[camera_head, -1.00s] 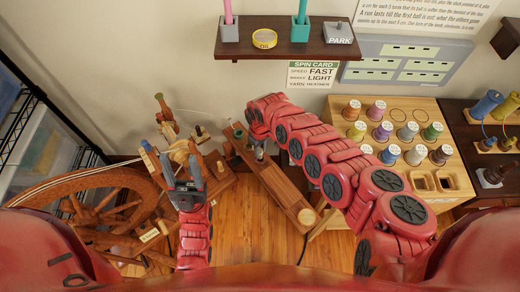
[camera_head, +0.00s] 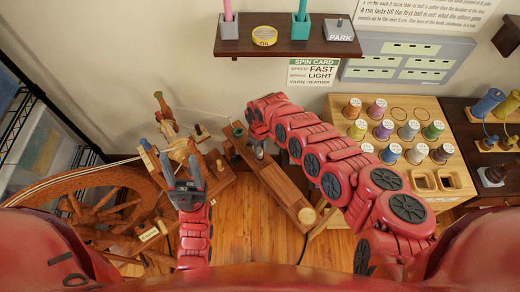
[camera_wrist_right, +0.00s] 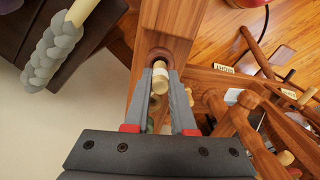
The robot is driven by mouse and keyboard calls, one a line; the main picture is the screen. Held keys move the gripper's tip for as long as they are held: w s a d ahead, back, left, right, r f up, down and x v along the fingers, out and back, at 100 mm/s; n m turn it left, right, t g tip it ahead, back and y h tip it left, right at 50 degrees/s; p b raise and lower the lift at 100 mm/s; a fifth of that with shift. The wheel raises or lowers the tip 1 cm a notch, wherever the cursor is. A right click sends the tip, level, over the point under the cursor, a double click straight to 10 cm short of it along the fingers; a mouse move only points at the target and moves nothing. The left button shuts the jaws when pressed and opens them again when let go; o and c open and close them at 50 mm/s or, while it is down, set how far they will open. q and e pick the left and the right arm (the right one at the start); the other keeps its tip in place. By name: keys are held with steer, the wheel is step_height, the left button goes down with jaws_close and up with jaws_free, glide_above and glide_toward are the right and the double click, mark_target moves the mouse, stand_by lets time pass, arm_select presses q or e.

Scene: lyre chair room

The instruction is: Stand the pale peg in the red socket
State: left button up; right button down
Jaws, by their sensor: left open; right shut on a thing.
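My right gripper (camera_wrist_right: 160,100) is shut on the pale peg (camera_wrist_right: 160,81) in the right wrist view. The peg's rounded end points at the red socket (camera_wrist_right: 157,55), a reddish-brown ring in the wooden beam. The end overlaps the ring's opening in this view; I cannot tell whether it is inside or above it. In the head view the right gripper (camera_head: 258,150) is small and partly hidden by my arm, over the beam (camera_head: 283,187). My left gripper (camera_head: 185,180) is open, over the spinning wheel's wooden parts.
The spinning wheel (camera_head: 85,195) stands at the left. A wooden rack of thread cones (camera_head: 400,140) is at the right. A dark shelf (camera_head: 285,48) hangs on the wall above. A small green thing (camera_head: 238,133) sits at the beam's far end. Wooden floor shows in front.

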steer(key=shift+f+b, duration=0.9)
steer(key=shift+f, duration=0.2)
steer(key=c, duration=0.7)
jaws_free()
step_height(320, 180, up, 18)
steer(key=shift+f+p, duration=0.25)
steer(key=shift+p, duration=0.05)
